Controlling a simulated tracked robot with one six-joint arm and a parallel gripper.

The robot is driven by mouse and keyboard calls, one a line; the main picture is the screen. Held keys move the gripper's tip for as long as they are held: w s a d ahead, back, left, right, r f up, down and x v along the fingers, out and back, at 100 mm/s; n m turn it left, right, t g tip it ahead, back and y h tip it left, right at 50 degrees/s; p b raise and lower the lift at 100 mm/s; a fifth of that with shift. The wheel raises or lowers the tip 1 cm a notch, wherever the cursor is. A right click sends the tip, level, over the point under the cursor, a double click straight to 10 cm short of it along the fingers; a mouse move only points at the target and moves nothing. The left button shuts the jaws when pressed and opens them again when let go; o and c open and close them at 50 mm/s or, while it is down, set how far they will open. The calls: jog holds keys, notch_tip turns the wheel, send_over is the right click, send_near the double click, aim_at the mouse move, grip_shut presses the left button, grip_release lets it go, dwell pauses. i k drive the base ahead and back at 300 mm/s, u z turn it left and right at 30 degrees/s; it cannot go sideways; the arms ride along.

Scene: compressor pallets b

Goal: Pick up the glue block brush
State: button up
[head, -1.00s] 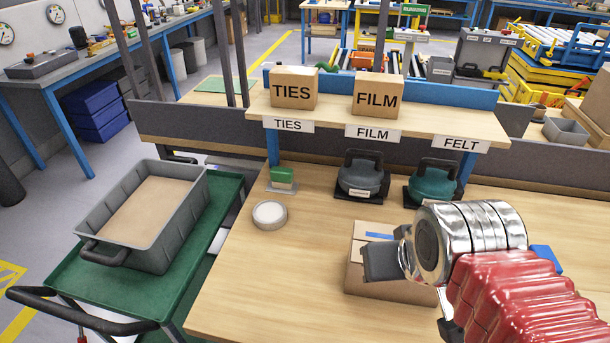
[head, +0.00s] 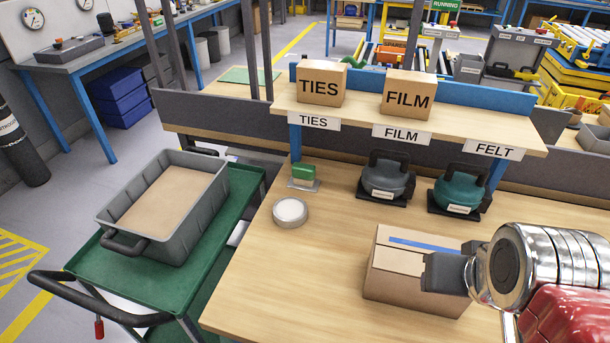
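A small green block with a pale lower part (head: 304,175), which looks like the glue block brush, sits on a thin grey plate at the back left of the wooden bench (head: 270,255). It stands just in front of the blue shelf post. My gripper (head: 440,273) is at the lower right, seen side-on as a dark grey block in front of the cardboard box. It is well to the right of the brush and nearer to me, apart from it. Its fingertips cannot be told apart, so its opening is hidden.
A white tape roll (head: 290,212) lies in front of the brush. A cardboard box (head: 400,262) is by my gripper. The shelf (head: 360,113) overhangs behind. A grey tote (head: 165,205) rests on the green cart.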

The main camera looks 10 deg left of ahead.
aim_at(303, 174)
jog(key=z, duration=0.05)
jog(key=k, duration=0.9)
jog(key=u, duration=0.6)
jog(key=i, duration=1)
jog(key=u, duration=0.05)
